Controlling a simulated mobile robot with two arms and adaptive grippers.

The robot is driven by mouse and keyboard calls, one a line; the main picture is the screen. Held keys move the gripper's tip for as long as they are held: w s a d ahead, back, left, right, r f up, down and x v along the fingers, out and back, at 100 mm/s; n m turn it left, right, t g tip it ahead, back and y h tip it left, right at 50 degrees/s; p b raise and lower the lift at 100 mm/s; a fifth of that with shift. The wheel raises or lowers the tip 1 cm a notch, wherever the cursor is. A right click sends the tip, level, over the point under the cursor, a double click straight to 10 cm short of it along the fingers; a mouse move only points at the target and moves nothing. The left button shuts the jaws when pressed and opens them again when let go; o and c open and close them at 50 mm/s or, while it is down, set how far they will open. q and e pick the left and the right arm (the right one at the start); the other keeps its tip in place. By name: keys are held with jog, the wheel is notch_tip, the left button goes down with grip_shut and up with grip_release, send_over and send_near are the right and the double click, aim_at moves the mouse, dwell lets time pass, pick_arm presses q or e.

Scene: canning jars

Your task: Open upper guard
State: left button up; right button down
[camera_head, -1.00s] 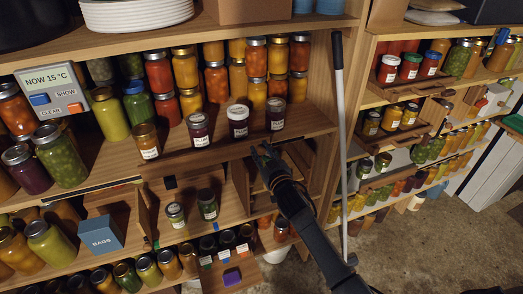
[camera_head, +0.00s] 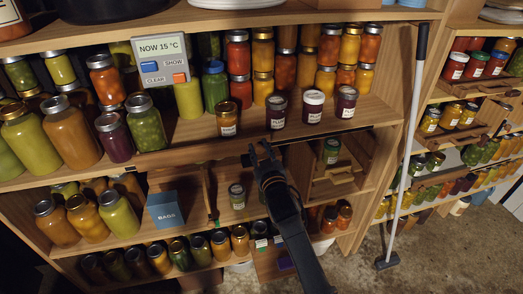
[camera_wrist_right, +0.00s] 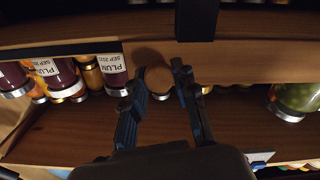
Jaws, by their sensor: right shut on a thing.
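The upper guard appears to be the long wooden board (camera_wrist_right: 250,62) crossing the right wrist view, with a round wooden knob (camera_wrist_right: 158,79) on it. My right gripper (camera_wrist_right: 157,92) has its two dark fingers on either side of that knob and is shut on it. In the head view my right gripper (camera_head: 262,155) is at the front edge of the upper shelf (camera_head: 190,151), below and between two labelled jars. The guard's outline is hard to separate from the shelf edge there. My left gripper is not in view.
Small labelled jars, one orange (camera_head: 227,119) and one dark plum (camera_head: 277,112), stand near the shelf front. A sign (camera_head: 162,61) stands left of them. Below are a blue bags box (camera_head: 166,210) and a small jar (camera_head: 237,196). A pole (camera_head: 408,150) leans at the right.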

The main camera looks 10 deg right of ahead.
jog(key=shift+a, duration=0.3)
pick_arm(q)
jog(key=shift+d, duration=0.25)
pick_arm(e)
jog(key=c, duration=1)
grip_release()
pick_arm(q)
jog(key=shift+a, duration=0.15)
pick_arm(e)
jog(key=shift+s, duration=0.1)
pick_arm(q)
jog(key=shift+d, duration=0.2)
pick_arm(e)
jog(key=s, duration=1.2)
jog(key=shift+d, duration=0.2)
jog(key=shift+w, duration=0.1)
